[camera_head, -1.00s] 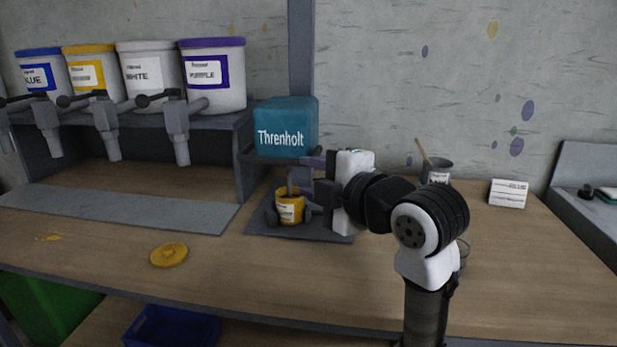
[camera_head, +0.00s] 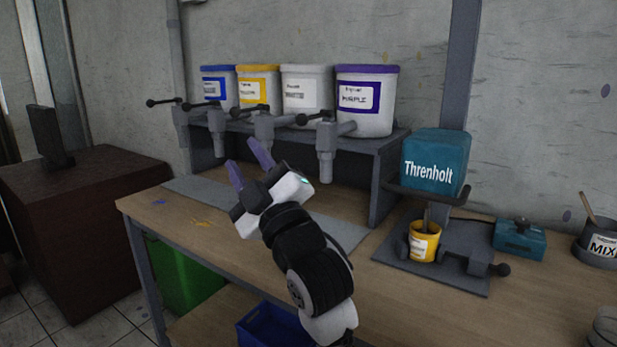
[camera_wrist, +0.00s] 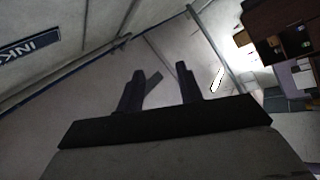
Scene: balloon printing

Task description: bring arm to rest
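My gripper (camera_head: 249,163) is raised in front of the paint bucket shelf, its two purple fingers pointing up and to the left. The fingers are apart with nothing between them. In the wrist view the two dark fingers (camera_wrist: 157,85) also stand apart and empty, with wall and room beyond. My arm is bent above the front part of the workbench (camera_head: 350,290) and hides part of it.
Blue, yellow, white and purple paint buckets (camera_head: 366,105) stand on a shelf with taps below. A teal Threnholt machine (camera_head: 435,160) holds a yellow can (camera_head: 424,244) under it. A mixing pot (camera_head: 602,245) stands right. A blue bin (camera_head: 275,328) sits below the bench.

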